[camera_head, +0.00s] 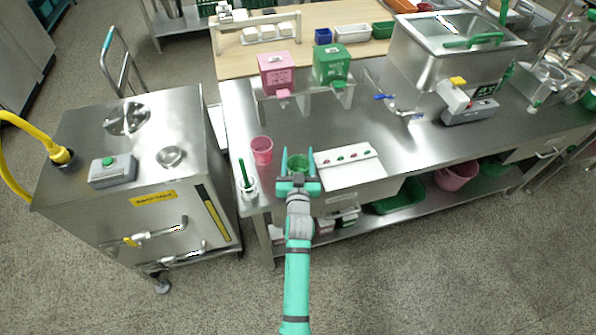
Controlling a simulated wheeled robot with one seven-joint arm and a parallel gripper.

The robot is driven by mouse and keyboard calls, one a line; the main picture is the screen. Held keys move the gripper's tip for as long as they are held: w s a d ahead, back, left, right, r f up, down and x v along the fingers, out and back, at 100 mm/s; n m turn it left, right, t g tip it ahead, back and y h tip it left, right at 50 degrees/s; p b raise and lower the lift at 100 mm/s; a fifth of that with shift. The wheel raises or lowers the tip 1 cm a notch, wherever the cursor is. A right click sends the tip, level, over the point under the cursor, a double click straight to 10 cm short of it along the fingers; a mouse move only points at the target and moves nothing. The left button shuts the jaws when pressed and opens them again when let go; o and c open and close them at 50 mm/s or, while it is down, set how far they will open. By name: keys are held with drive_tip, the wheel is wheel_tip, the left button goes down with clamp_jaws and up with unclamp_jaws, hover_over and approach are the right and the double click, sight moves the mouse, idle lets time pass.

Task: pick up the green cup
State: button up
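The green cup (298,162) stands on the steel table (225,100) near its front left part. My gripper (297,163) reaches in from the front, with one teal finger on each side of the cup. The fingers look spread apart. Whether they touch the cup is too small to tell. The gripper's body hides the lower front of the cup.
A pink cup (262,151) stands just left of the gripper, and a holder with a green-handled tool (247,180) is further left. A white control box (348,165) sits close on the right. Pink (277,72) and green (331,64) dispensers stand behind.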

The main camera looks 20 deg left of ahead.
drive_tip(key=c, duration=0.4)
drive_tip(key=shift+r, duration=0.15)
drive_tip(key=shift+r, duration=1.2)
drive_tip(key=s+d+r, duration=0.8)
drive_tip(key=s+r, duration=0.2)
drive_tip(key=s, duration=0.1)
drive_tip(key=shift+s+r, duration=0.15)
drive_tip(key=shift+s, duration=0.05)
drive_tip(key=shift+d, duration=0.1)
